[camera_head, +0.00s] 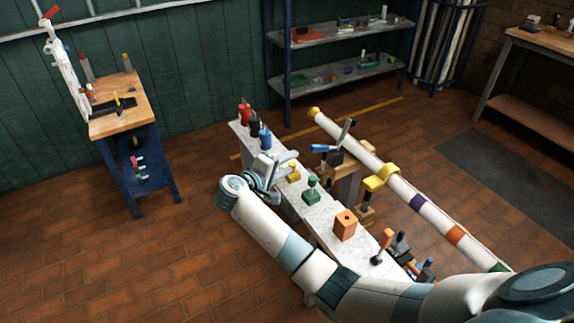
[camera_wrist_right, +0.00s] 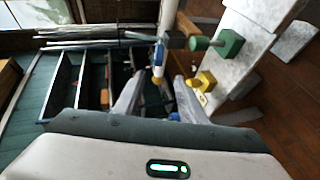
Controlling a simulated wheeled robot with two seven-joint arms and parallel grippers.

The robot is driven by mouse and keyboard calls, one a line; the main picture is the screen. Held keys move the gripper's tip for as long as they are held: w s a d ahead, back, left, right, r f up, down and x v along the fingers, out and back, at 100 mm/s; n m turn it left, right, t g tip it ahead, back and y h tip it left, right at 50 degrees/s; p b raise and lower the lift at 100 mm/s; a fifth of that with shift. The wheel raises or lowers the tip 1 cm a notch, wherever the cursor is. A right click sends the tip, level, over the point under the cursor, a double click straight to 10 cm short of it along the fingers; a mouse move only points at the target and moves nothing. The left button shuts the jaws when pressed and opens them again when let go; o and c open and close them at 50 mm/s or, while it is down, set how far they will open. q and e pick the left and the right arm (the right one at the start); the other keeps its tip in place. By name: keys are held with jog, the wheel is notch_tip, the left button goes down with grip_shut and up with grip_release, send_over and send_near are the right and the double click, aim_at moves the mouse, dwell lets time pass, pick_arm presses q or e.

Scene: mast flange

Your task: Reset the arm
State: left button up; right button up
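My right arm (camera_head: 310,265) reaches in from the lower right of the head view, across the near side of a long narrow bench (camera_head: 325,215). My right gripper (camera_head: 290,164) is above the bench's left edge, close to a small yellow block (camera_head: 293,173). In the right wrist view its two fingers (camera_wrist_right: 160,98) stand apart. A white, blue and yellow item (camera_wrist_right: 158,62) shows beyond them; I cannot tell how far off it is. The yellow block (camera_wrist_right: 205,80) is right of the fingers, apparently outside them. My left gripper is not in the head view.
The bench carries red, black and blue items (camera_head: 254,124), a green block (camera_head: 311,192) and an orange block (camera_head: 345,224). A long striped mast (camera_head: 400,186) with a yellow clamp (camera_head: 381,177) lies beside it. Open floor (camera_head: 150,265) is at left, near a wooden-topped workbench (camera_head: 118,115).

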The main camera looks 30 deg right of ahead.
dwell(0.4)
jog(key=s+a+f+n+y, duration=0.1)
jog(key=s+a+f+y, duration=0.25)
jog(key=f, duration=0.85)
jog(key=s+a+f+n+y, duration=0.1)
jog(key=s+a+f+y, duration=0.3)
jog(key=f, duration=0.8)
jog(key=s+a+f+n+y, duration=0.15)
jog(key=s+f, duration=0.35)
jog(key=f, duration=0.6)
jog(key=s+a+f+m+y, duration=0.1)
jog(key=s+f+y, duration=0.1)
jog(key=s+f, duration=0.4)
jog(key=s+a+f+m+y, duration=0.1)
jog(key=s+f, duration=0.5)
jog(key=s, duration=0.9)
jog(key=s+a+f+m+y, duration=0.2)
jog(key=s+f, duration=0.4)
jog(key=s, duration=0.5)
jog(key=shift+s+a+m+y, duration=0.3)
jog(key=shift+a+m, duration=0.25)
jog(key=shift+a, duration=0.05)
